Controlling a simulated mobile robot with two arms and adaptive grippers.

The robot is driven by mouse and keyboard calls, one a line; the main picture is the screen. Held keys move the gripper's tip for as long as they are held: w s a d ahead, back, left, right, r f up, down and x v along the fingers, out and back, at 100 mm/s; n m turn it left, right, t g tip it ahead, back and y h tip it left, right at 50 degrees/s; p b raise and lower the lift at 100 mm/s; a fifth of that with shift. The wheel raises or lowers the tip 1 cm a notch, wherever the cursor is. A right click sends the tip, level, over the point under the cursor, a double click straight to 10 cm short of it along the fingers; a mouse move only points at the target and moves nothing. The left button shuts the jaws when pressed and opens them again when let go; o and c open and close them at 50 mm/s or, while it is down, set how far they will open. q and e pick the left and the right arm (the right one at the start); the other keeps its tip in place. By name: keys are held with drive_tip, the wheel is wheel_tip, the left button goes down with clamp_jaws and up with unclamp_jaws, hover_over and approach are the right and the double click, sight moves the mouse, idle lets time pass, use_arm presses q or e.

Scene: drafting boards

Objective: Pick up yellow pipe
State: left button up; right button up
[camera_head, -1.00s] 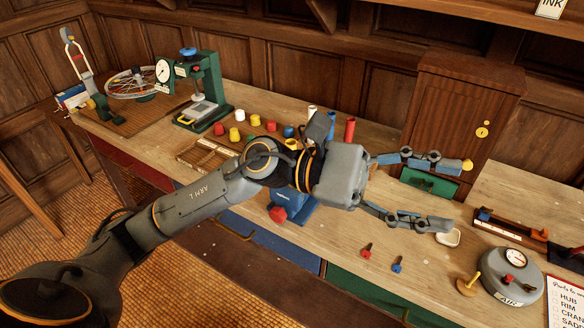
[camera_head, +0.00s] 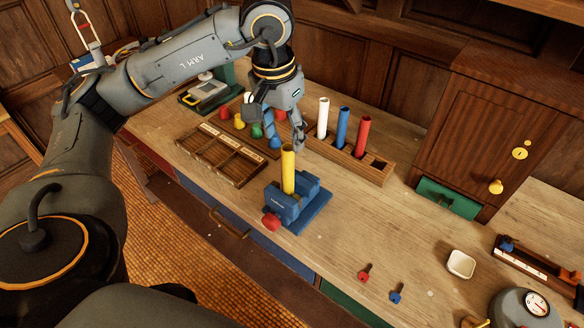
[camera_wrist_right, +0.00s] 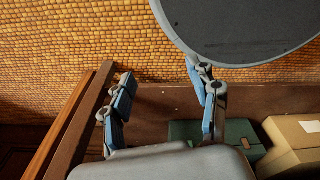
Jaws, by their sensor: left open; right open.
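The yellow pipe (camera_head: 288,170) stands upright in the blue vise (camera_head: 296,205) on the bench in the head view. My left gripper (camera_head: 286,140) points downward, just above and behind the top of the pipe. Its fingers are apart, and I see no grip on the pipe. My right gripper (camera_wrist_right: 160,78) shows in the right wrist view with its fingers spread and nothing between them.
A wooden rack (camera_head: 345,160) behind the vise holds white, blue and red pipes. A divided wooden tray (camera_head: 222,155) lies to the left, with several small coloured pieces behind it. A white dish (camera_head: 461,263) and small red and blue pieces lie at the right.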

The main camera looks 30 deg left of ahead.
sight(285, 149)
use_arm(q)
drive_tip(key=f, duration=0.2)
drive_tip(key=f+p, duration=0.1)
drive_tip(key=f, duration=0.1)
drive_tip(key=shift+w+f, duration=0.2)
drive_tip(key=shift+f, duration=0.05)
drive_tip(key=f+p, duration=0.2)
drive_tip(key=f, duration=0.1)
drive_tip(key=shift+w+d, duration=0.15)
drive_tip(key=shift+w, duration=0.2)
drive_tip(key=shift+w+f+p, duration=0.2)
drive_tip(key=shift+f+p, duration=0.15)
drive_tip(key=shift+f, duration=1.15)
drive_tip(key=shift+w+f, duration=0.1)
drive_tip(key=shift+c, duration=0.4)
clamp_jaws()
use_arm(e)
drive_tip(key=r, duration=0.1)
drive_tip(key=s+r, duration=0.2)
drive_tip(key=r, duration=0.1)
